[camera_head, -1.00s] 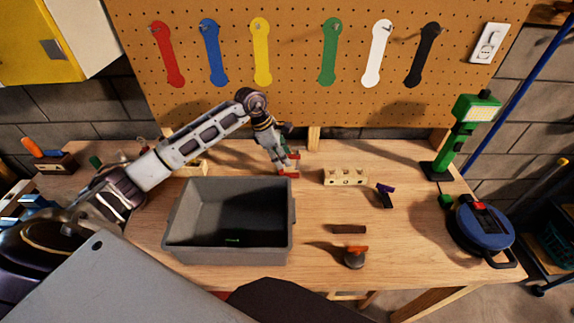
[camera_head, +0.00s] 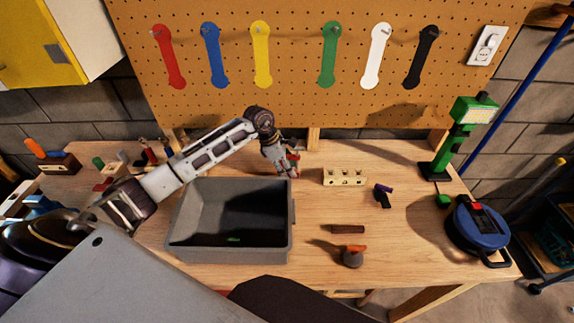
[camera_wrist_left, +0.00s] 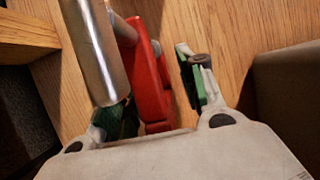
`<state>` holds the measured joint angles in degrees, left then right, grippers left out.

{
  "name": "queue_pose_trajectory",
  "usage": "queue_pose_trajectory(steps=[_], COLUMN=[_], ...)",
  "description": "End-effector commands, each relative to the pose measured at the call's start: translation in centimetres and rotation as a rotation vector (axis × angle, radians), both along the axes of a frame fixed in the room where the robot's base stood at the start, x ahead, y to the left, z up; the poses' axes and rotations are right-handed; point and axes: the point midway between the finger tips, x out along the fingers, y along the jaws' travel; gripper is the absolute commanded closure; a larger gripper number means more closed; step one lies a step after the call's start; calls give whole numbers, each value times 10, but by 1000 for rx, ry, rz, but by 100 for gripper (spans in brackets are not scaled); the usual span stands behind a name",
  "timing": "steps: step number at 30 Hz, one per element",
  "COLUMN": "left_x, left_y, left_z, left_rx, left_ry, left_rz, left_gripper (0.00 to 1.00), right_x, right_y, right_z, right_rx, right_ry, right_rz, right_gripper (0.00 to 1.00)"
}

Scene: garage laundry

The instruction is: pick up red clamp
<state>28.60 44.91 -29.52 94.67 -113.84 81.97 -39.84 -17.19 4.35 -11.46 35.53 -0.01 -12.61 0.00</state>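The red clamp (camera_wrist_left: 150,85) lies between the fingers of my left gripper (camera_wrist_left: 150,100) in the left wrist view, with a silver cylinder (camera_wrist_left: 88,45) close beside it on the left. The right finger stands apart from the clamp, with bare wood showing between, so the gripper is open around it. The left finger is partly hidden by the silver cylinder, so its contact cannot be told. In the head view, my left gripper (camera_head: 293,174) is low over the bench behind the grey bin, and only a bit of the clamp's red (camera_head: 298,158) shows. My right gripper is not in view.
A grey bin (camera_head: 180,222) stands directly in front of the gripper. A wooden block with holes (camera_head: 345,176) is just right of it. A purple-black tool (camera_head: 383,195), a brown block (camera_head: 348,229) and an orange-topped tool (camera_head: 352,257) lie farther right. The pegboard (camera_head: 295,75) rises behind.

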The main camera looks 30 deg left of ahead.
Motion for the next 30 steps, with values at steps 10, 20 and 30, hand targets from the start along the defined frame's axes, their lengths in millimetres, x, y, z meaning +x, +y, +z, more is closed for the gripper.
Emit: queue_pose_trajectory(steps=[10, 20, 30], left_x=[0, 0, 1], left_y=[0, 0, 0], left_z=[0, 0, 1], left_rx=[0, 0, 0], left_ry=[0, -1, -2], left_rz=[0, 0, 1], left_gripper=[61, 92, 100], right_x=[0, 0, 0], right_y=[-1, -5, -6], right_z=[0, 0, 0], right_rx=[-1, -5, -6], right_ry=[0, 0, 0], right_rz=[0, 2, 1], right_gripper=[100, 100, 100])
